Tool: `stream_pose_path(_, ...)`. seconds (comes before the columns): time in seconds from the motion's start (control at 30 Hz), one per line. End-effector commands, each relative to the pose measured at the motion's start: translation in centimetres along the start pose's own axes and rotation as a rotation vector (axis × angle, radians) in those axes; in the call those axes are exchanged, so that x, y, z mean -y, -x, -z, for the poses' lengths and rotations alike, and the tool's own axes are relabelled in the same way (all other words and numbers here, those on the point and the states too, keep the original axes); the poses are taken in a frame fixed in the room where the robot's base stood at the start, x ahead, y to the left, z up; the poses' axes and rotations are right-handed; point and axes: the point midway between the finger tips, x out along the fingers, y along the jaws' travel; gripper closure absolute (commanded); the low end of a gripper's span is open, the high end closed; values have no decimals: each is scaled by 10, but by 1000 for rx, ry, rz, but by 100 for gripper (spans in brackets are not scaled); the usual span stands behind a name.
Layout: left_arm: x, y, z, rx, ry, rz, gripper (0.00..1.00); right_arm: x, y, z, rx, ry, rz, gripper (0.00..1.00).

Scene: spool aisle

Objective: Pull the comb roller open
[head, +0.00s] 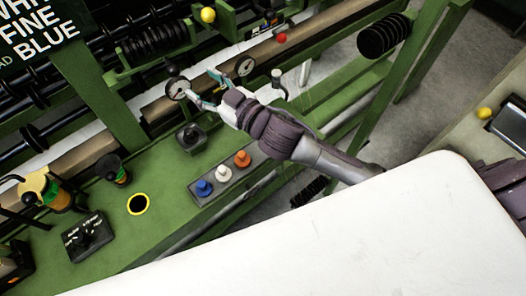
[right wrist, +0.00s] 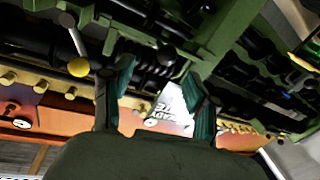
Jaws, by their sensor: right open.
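My right gripper (head: 206,85) reaches over the green machine from the right, its teal-padded fingers apart and nothing held. It is between two round dial gauges, one at its left (head: 177,88) and one at its right (head: 244,66). In the right wrist view the gripper (right wrist: 160,88) is open, with black ribbed parts and a white lettered plate beyond the fingers. A black ribbed roller (head: 158,42) lies on the machine above the gripper; I cannot tell for sure that it is the comb roller. My left gripper is not in view.
A yellow knob (head: 208,15) and a red knob (head: 281,38) stand near the upper bars. Blue, white and orange buttons (head: 223,174) sit on the green deck below my arm. Another black ribbed cylinder (head: 383,37) is at the upper right. A white surface (head: 330,240) fills the foreground.

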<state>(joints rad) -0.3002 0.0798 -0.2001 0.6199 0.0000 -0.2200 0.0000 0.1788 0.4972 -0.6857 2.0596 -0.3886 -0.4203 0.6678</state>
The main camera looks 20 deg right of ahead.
Motion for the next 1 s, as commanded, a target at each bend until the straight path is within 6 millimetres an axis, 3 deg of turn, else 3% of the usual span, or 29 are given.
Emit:
stream_pose_path(0.17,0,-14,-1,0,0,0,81,2,37,-4,1,0,2,41)
stream_pose_path(0.57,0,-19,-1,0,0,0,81,-18,39,-81,196,-35,-106,41)
stream_pose_path(1.0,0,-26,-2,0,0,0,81,-26,61,-166,414,-73,-185,41)
